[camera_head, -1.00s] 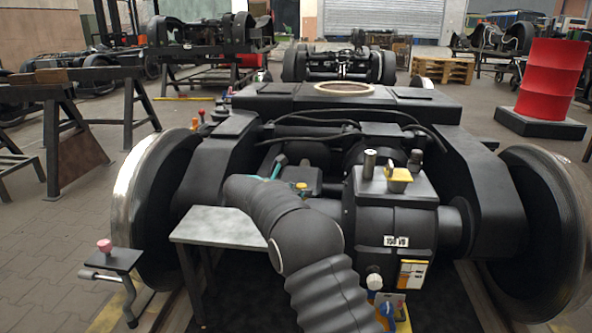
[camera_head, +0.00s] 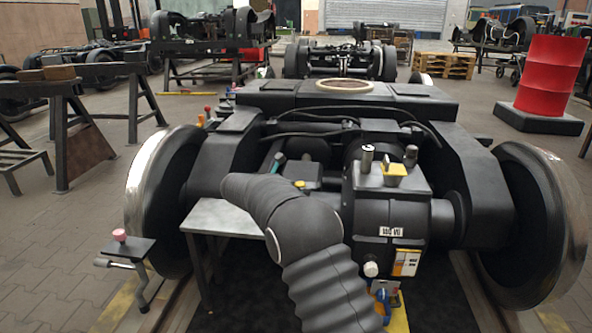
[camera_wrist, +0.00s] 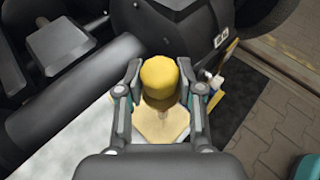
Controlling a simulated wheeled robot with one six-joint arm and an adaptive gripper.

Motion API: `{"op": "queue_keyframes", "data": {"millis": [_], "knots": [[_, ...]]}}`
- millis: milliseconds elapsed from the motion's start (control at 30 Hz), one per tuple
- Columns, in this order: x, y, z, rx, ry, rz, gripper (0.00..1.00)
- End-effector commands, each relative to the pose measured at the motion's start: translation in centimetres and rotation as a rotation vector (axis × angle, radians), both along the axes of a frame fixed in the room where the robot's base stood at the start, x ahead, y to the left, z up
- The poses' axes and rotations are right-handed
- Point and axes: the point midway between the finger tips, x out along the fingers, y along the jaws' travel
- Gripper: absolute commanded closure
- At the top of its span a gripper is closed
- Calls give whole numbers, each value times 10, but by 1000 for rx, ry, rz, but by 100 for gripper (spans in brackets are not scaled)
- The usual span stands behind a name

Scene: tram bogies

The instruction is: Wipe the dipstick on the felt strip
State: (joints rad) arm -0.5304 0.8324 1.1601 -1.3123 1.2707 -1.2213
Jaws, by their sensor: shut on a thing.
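My gripper (camera_wrist: 159,68) is shut on the yellow knob (camera_wrist: 159,82) of the dipstick, one finger on each side. In the head view my arm hides most of the gripper; a small yellow spot (camera_head: 300,184) shows there beside it. The dipstick's rod is mostly hidden under the knob in the wrist view. A tan patch (camera_wrist: 158,128) shows just below the knob, on or over a pale surface. It may be the felt strip; I cannot tell whether the rod touches it.
A grey table (camera_head: 222,216) stands left of my arm. The black gearbox (camera_head: 390,215), with a yellow cup-like part (camera_head: 394,172) on top, is to the right. A small stand with a pink knob (camera_head: 120,235) is at lower left. Large wheels flank the bogie.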

Motion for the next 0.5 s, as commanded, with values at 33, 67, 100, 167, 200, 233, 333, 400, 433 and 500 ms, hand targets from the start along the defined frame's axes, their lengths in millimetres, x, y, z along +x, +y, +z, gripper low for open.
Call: {"op": "queue_keyframes", "data": {"millis": [33, 67, 100, 167, 200, 233, 333, 400, 433, 500], "knots": [[0, -1, 13, 0, 0, -2, 100], [0, -2, 17, 0, 0, -2, 100], [1, -3, 21, 1, -1, -4, 100], [1, -3, 29, 0, 0, -4, 100], [1, -4, 33, -1, -1, -5, 100], [1, -5, 37, 0, -1, -6, 100], [2, -7, 49, -1, -1, -9, 100], [2, -8, 55, -1, 0, -9, 100], [2, -8, 56, -1, 0, -9, 100], [2, -9, 58, -1, -1, -11, 100]]}}
